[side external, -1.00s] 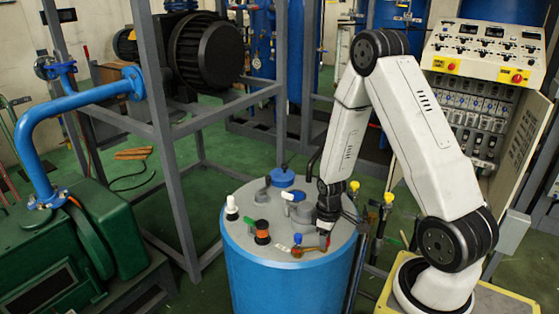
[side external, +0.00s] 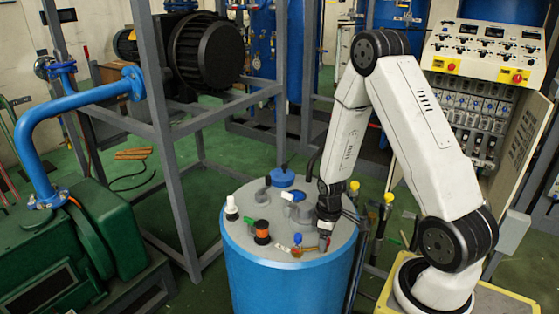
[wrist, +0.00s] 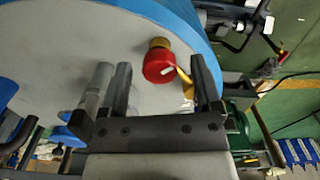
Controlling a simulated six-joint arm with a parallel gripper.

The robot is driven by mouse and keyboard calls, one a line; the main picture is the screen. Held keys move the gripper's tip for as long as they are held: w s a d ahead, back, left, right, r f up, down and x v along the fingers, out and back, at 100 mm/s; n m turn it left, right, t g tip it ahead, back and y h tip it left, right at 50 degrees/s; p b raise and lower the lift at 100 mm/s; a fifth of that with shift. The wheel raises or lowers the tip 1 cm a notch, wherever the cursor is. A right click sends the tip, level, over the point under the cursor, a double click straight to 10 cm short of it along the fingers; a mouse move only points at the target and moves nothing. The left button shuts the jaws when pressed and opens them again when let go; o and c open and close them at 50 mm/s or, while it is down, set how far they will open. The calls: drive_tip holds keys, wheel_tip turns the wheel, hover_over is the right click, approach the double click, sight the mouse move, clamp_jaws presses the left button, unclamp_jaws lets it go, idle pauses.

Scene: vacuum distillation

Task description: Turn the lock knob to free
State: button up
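I see no clear contact between the fingers and the knob. In the side view my gripper (side external: 325,238) points down at the right part of the lid, and largely hides the knob there.
The blue drum (side external: 285,285) carries other lid fittings: a blue-topped brass valve (side external: 297,241), an orange-and-black fitting (side external: 261,232), a white-topped one (side external: 231,208) and a blue cap (side external: 283,178). Grey frame posts (side external: 170,150) stand to the left.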

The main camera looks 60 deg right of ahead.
drive_tip(key=shift+r, duration=0.15)
drive_tip(key=shift+r, duration=3.75)
drive_tip(key=shift+w+a+r, duration=0.2)
drive_tip(key=shift+a+r, duration=0.15)
drive_tip(key=shift+a, duration=0.15)
drive_tip(key=a+r+m+t, duration=0.1)
drive_tip(key=a+r, duration=0.2)
drive_tip(key=a, duration=0.4)
drive_tip(key=a+r+m+t, duration=0.1)
drive_tip(key=a+r, duration=0.3)
drive_tip(key=a, duration=0.4)
drive_tip(key=shift+a+r+t, duration=0.15)
drive_tip(key=shift+t, duration=0.15)
